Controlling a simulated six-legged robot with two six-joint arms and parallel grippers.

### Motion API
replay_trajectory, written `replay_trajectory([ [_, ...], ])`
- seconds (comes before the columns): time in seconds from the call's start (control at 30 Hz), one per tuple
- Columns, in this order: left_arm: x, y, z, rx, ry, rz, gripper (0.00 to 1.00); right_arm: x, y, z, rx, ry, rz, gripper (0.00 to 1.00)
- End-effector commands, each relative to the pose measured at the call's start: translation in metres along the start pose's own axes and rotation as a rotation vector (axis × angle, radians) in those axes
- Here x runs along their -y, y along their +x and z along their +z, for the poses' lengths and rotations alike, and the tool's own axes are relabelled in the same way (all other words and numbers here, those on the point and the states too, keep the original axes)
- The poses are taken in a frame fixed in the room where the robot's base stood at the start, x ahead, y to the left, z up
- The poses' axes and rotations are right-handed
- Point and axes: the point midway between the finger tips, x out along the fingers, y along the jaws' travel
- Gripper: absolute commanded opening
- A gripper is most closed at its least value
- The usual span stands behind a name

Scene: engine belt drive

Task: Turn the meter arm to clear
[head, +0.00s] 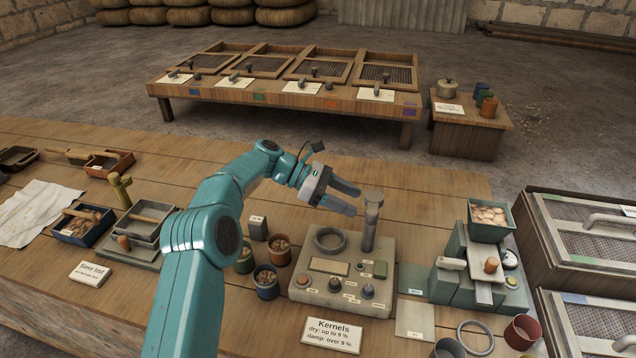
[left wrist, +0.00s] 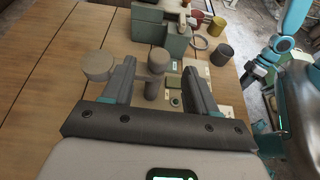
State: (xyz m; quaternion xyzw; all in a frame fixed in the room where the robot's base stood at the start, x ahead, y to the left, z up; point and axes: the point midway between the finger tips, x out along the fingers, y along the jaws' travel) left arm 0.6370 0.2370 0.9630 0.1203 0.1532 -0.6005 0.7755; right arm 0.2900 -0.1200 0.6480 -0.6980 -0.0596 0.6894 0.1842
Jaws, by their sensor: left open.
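The meter (head: 341,268) is a beige box on the wooden table, with a ring-shaped cup, a blank plate and small knobs on top. Its grey upright post (head: 369,232) stands at the back right corner. In the left wrist view the meter arm (left wrist: 138,77) runs left from the post to a round disc (left wrist: 98,66), with a round-headed knob (left wrist: 159,58) near the post. My left gripper (head: 345,199) is open beside the post top; in its wrist view the knob lies between the fingers, contact unclear. My right arm (left wrist: 284,47) shows at the right of that view; its fingers cannot be made out.
Kernel cups (head: 266,279) stand left of the meter, and a "Kernels" card (head: 333,335) lies in front. A grey-green stand (head: 455,282) with a kernel tray (head: 489,217) is to the right. Sieve gear (head: 134,232) lies at left. The table behind the meter is mostly clear.

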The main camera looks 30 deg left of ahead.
Motion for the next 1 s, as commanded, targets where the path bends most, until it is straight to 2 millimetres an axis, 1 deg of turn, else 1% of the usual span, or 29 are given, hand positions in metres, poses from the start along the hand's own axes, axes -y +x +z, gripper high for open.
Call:
replay_trajectory([
  [0.03,-0.001,-0.016,0.000,-0.001,0.001,0.005,0.58,0.001,-0.002,0.000,0.000,0.000,0.000,0.43],
  [0.1,-0.001,-0.035,0.001,0.000,0.001,0.006,0.58,0.002,-0.004,0.000,0.000,0.000,0.000,0.43],
  [0.2,-0.001,-0.061,0.002,0.000,0.001,0.005,0.58,0.004,-0.010,0.000,0.000,0.000,0.000,0.43],
  [0.3,-0.001,-0.079,0.003,0.000,0.000,0.003,0.58,0.006,-0.016,0.000,0.000,0.000,0.000,0.43],
  [0.4,-0.001,-0.089,0.003,0.001,0.001,0.002,0.58,0.007,-0.021,0.000,0.000,0.000,0.000,0.43],
  [0.53,0.000,-0.097,0.002,0.000,0.001,0.002,0.58,0.008,-0.023,0.001,0.000,0.000,0.000,0.43],
  [1.0,0.000,-0.098,0.000,0.001,0.000,0.001,0.58,0.008,-0.023,0.001,0.000,0.000,0.000,0.43],
])
